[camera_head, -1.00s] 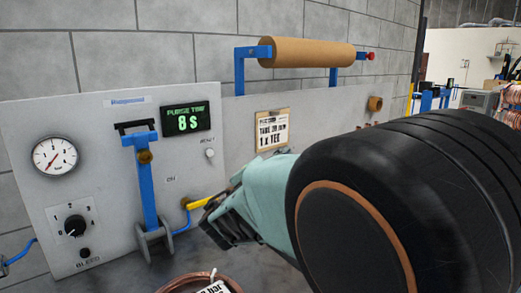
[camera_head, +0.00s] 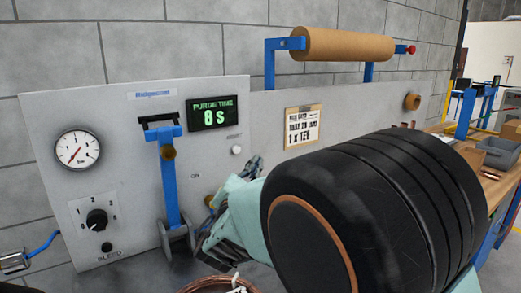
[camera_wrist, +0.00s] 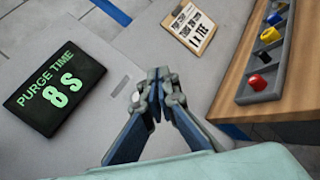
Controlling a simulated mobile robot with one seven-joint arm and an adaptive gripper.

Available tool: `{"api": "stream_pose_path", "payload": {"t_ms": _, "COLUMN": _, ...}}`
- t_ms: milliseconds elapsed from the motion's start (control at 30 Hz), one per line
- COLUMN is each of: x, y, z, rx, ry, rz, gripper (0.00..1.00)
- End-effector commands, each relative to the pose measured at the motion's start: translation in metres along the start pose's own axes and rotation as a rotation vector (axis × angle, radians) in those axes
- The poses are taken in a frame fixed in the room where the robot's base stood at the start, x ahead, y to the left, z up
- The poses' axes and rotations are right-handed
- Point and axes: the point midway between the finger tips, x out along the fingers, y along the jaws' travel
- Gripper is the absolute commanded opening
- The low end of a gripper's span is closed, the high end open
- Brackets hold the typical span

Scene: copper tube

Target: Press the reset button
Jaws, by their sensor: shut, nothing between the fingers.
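The reset button is a small round white button (camera_head: 236,150) on the grey panel, below and right of the green purge-time display (camera_head: 213,113), which reads 8 s. My gripper (camera_head: 252,168) is shut and empty, just below and right of the button in the head view. In the wrist view my gripper (camera_wrist: 157,98) points at the panel with its fingertips together. A small pale spot beside the left finger may be the button, partly covered. The display (camera_wrist: 56,88) is to the left there. I cannot tell whether a finger touches the button.
A blue lever (camera_head: 170,190) stands left of the button, with a gauge (camera_head: 78,149) and a black dial (camera_head: 96,220) further left. A clipboard note (camera_head: 303,126) hangs to the right. A copper coil (camera_head: 215,285) lies below my gripper. A tray (camera_wrist: 262,60) shows at right in the wrist view.

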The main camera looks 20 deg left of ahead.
Motion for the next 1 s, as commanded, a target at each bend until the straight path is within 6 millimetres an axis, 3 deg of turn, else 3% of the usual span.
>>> {"api": "stream_pose_path", "payload": {"t_ms": 500, "x": 0.046, "y": 0.033, "z": -0.034, "rx": 0.0, "ry": 0.001, "rz": 0.0, "gripper": 0.0}}
{"api": "stream_pose_path", "payload": {"t_ms": 1000, "x": 0.052, "y": 0.037, "z": -0.038, "rx": 0.0, "ry": 0.001, "rz": 0.0, "gripper": 0.0}}
